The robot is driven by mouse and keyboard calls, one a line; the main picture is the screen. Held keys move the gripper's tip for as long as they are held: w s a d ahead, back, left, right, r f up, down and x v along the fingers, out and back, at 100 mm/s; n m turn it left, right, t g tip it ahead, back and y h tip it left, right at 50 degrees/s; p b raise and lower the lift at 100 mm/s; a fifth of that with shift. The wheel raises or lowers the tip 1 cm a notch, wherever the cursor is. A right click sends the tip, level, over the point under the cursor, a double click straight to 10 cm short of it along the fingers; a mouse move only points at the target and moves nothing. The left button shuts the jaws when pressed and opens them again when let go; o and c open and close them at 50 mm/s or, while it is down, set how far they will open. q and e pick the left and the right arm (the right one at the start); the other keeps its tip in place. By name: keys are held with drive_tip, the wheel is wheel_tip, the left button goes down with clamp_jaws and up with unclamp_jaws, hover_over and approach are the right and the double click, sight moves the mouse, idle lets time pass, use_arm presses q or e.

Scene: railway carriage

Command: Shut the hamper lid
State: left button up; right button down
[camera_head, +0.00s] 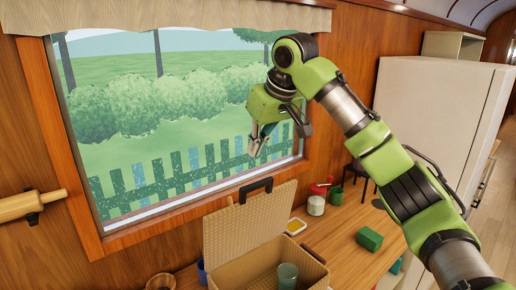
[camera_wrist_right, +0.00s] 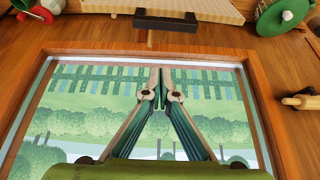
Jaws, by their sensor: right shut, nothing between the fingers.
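The wicker hamper (camera_head: 262,265) stands on the wooden counter near the bottom of the head view. Its lid (camera_head: 251,221) is open and stands upright, with a black handle (camera_head: 256,190) on its upper edge. The lid and handle also show at the top of the right wrist view, with the handle (camera_wrist_right: 180,20) apart from the fingers. My right gripper (camera_head: 256,150) is shut and empty, in front of the window and above the lid, not touching it. My left gripper is not in view.
A glass (camera_head: 287,275) is in the hamper. A white jar (camera_head: 316,205), a green cup (camera_head: 337,195) and a green box (camera_head: 369,238) stand to its right. A wooden bowl (camera_head: 160,283) is at left. The window (camera_head: 160,120) is behind; a rolling pin (camera_head: 30,205) hangs on the wall.

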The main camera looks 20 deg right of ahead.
drive_tip(key=shift+f+p, duration=2.4)
drive_tip(key=shift+f, duration=1.1)
drive_tip(key=shift+s+f, duration=0.1)
drive_tip(key=shift+s, duration=0.05)
drive_tip(key=shift+f, duration=0.1)
